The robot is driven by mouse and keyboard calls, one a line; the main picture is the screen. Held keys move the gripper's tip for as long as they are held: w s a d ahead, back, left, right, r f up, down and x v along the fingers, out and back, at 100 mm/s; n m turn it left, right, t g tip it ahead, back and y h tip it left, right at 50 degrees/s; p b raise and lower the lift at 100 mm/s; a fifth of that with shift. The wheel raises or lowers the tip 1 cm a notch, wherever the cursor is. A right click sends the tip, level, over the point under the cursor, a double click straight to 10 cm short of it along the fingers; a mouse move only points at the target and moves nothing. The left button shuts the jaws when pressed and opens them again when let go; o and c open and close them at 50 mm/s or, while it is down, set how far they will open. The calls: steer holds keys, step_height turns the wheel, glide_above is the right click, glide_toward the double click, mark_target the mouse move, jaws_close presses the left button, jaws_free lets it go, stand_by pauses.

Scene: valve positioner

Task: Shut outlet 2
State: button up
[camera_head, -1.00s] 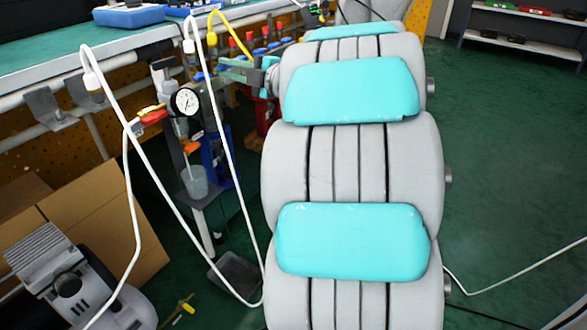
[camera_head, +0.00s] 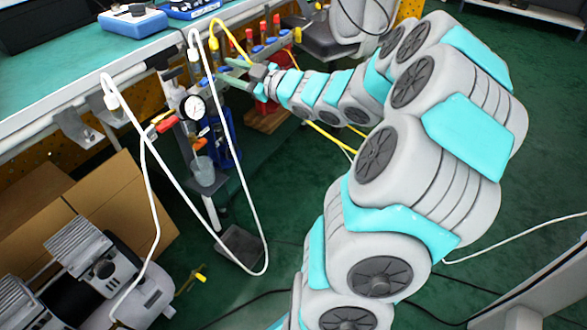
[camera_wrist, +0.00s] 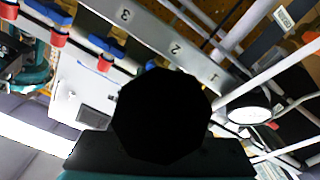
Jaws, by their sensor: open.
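The grey outlet rail with stamped numbers 3, 2 and 1 (camera_wrist: 148,32) runs diagonally across the wrist view. The number 2 is just above the dark round shape in the middle, which hides much of the area beneath it. A valve with blue and red parts (camera_wrist: 105,52) shows left of that shape; which outlet it serves is unclear. In the head view, the row of red and blue valve parts (camera_head: 263,48) stands along the bench edge. My gripper (camera_head: 226,76) is open near the front of this row, with its green fingers apart. Contact with a handle cannot be made out.
A pressure gauge (camera_head: 194,107) and red fitting hang below the bench edge, left of my gripper. White hoses (camera_head: 232,165) loop down nearby, and a yellow hose (camera_head: 228,35) arches over the valves. A compressor (camera_head: 90,265) and cardboard box stand lower left.

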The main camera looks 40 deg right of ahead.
steer(key=shift+d+r+m+p, duration=0.1)
steer(key=shift+r+m+p, duration=0.15)
steer(key=shift+m+p, duration=1.2)
steer(key=shift+p, duration=0.5)
